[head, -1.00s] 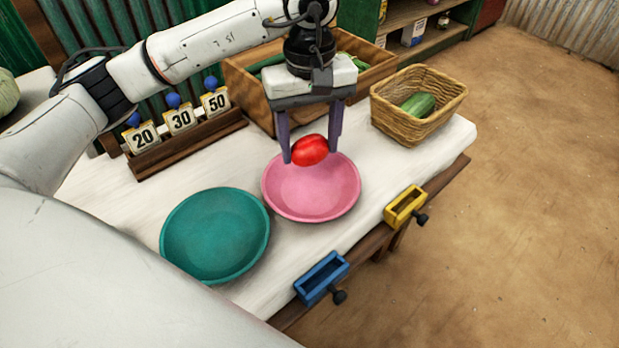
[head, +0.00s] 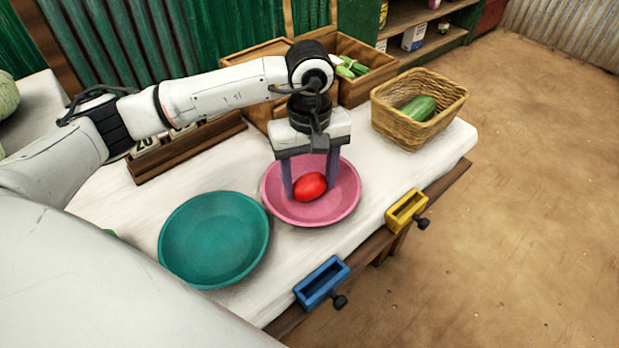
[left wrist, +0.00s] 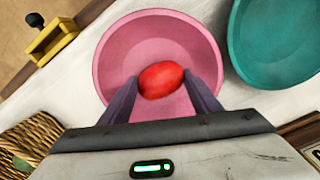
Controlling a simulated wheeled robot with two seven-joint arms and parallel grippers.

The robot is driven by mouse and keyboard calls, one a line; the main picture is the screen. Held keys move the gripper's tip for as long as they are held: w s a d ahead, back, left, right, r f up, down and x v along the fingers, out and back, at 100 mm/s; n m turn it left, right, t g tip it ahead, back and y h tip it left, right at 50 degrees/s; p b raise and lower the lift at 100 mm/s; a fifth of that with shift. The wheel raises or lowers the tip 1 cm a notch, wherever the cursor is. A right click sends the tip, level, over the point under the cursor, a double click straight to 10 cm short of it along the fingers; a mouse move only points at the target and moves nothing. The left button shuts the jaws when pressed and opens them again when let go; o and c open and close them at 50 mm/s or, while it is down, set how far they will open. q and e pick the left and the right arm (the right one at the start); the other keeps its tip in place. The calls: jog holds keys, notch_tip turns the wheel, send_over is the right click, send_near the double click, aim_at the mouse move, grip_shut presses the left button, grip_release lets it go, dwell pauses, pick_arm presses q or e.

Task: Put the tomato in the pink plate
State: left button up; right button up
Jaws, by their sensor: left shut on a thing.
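The red tomato (head: 310,187) is between the fingers of my left gripper (head: 311,186), which is shut on it. The gripper points down, with the tomato and fingertips inside the outline of the pink plate (head: 345,197). In the left wrist view the tomato (left wrist: 161,80) shows between both fingertips, over the pink plate (left wrist: 118,48). I cannot tell whether the tomato touches the plate's bottom. My right gripper is not in view.
A teal plate (head: 214,240) stands left of the pink one. A wicker basket (head: 418,108) holding a green vegetable is at the back right. Blue (head: 322,283) and yellow (head: 405,211) trays line the front edge. A wooden crate (head: 362,90) and number-card rack (head: 190,148) are behind.

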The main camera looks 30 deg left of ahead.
aim_at(310, 178)
pick_arm(q)
jog(key=o, duration=1.1)
jog(key=shift+f, duration=0.1)
notch_tip(310, 178, up, 12)
jog(key=p, duration=0.1)
jog(key=shift+r, duration=0.25)
